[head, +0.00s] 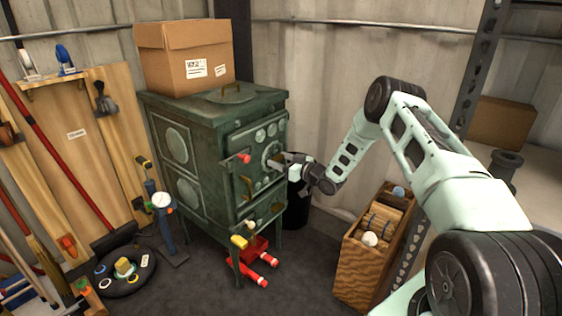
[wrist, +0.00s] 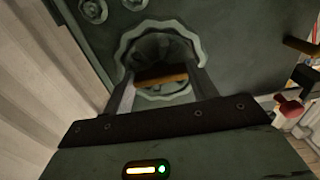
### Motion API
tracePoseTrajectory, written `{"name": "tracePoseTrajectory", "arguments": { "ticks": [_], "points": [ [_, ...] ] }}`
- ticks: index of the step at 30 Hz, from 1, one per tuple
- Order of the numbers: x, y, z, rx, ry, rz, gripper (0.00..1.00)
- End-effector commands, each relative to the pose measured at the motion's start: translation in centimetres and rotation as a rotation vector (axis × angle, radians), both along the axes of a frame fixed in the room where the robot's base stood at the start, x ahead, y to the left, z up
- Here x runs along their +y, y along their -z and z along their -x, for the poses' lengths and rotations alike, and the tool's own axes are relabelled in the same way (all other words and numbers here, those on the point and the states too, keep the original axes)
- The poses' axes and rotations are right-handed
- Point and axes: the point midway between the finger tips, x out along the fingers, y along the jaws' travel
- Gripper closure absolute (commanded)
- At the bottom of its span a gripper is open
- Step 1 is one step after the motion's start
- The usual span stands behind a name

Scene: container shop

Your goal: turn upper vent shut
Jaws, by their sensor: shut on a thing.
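The dark green stove (head: 215,150) stands in the middle of the head view. The upper vent (head: 269,152) is a round metal piece with a scalloped rim on its front door; it also shows in the wrist view (wrist: 160,28), with a brown bar (wrist: 161,76) across its middle. My gripper (head: 286,163) reaches the vent from the right. In the wrist view its two fingers (wrist: 163,72) lie at either end of the bar, shut on it. The fingertips are hard to make out against the vent, and in the head view the gripper hides part of it.
A red knob (head: 243,158) sticks out left of the vent. A cardboard box (head: 185,55) sits on the stove. A dark bin (head: 298,205) stands behind my gripper, and a wooden crate (head: 355,275) below my arm. Tools lean at the left.

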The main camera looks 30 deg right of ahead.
Motion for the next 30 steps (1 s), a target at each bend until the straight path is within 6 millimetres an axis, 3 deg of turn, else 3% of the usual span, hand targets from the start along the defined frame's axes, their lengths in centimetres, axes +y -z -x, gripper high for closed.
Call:
{"name": "tracePoseTrajectory", "arguments": {
  "ticks": [1,3,12,16,30],
  "points": [
    [-0.1,0.2,0.1,0.004,0.002,-0.003,0.39],
    [-0.1,0.2,0.1,0.004,0.001,-0.002,0.2],
    [-0.1,0.1,0.1,0.001,0.001,-0.001,0.2],
    [-0.5,-0.1,1.0,0.002,0.002,-0.002,0.2],
    [-3.5,0.0,9.5,0.004,0.003,-0.002,0.2]
  ]
}}
